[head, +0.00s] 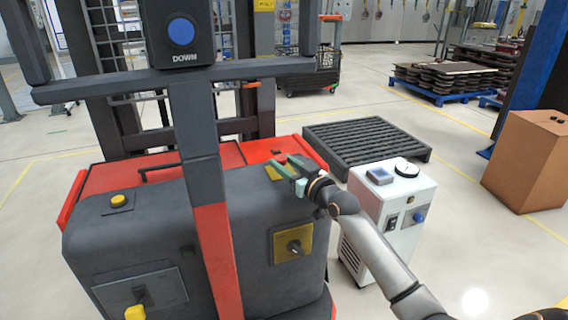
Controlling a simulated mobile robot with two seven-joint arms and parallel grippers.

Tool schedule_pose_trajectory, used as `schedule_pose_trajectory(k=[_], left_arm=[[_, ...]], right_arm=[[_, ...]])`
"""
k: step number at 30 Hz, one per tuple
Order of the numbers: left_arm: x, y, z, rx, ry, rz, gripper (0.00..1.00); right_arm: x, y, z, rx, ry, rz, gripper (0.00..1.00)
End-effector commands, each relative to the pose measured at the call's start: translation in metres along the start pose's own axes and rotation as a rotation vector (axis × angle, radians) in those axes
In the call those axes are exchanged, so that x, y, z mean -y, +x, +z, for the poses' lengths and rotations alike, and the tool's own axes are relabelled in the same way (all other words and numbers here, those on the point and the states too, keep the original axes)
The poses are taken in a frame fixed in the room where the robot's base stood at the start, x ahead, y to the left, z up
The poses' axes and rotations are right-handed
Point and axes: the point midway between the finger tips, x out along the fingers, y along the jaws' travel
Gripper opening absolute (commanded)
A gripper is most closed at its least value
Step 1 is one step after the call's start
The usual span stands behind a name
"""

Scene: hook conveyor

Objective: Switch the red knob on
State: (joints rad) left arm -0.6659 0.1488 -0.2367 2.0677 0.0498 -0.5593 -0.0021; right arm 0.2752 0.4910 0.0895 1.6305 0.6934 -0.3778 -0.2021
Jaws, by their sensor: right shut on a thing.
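My right gripper (283,168) reaches in from the right over the top right of the dark grey machine housing (150,220). Its greenish fingers are shut on a small part beside a yellow patch (272,173) on the housing top. I take this part to be the red knob, but the fingers hide it and I cannot see its setting. A dark rotary switch (295,246) sits on a yellow plate on the front face, below the gripper. My left gripper is not in view.
A yellow button (118,200) and a yellow-handled switch (135,312) are on the housing's left. A post with a blue DOWN button (181,31) rises in front. A white unit (392,205) stands right, a black pallet (367,142) behind it.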

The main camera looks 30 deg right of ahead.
Motion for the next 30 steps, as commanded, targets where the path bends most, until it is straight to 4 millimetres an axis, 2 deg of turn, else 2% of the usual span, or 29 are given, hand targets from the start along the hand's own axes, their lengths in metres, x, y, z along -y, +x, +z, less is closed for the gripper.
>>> schedule_pose_trajectory(k=[8, 18, 19, 27, 30], left_arm=[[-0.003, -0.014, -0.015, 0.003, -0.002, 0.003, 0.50], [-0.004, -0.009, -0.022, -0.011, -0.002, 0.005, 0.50], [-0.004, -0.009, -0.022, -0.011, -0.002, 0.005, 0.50], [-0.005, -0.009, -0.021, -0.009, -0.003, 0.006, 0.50], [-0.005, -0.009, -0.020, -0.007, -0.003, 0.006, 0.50]], right_arm=[[0.000, 0.000, -0.025, 0.000, -0.002, 0.000, 0.00], [-0.001, 0.000, -0.027, -0.008, 0.000, 0.000, 0.00], [-0.001, 0.000, -0.027, -0.008, 0.000, 0.000, 0.45], [0.000, 0.000, -0.025, -0.003, 0.000, 0.000, 0.73], [0.000, 0.000, -0.025, -0.002, 0.000, -0.001, 0.73]])
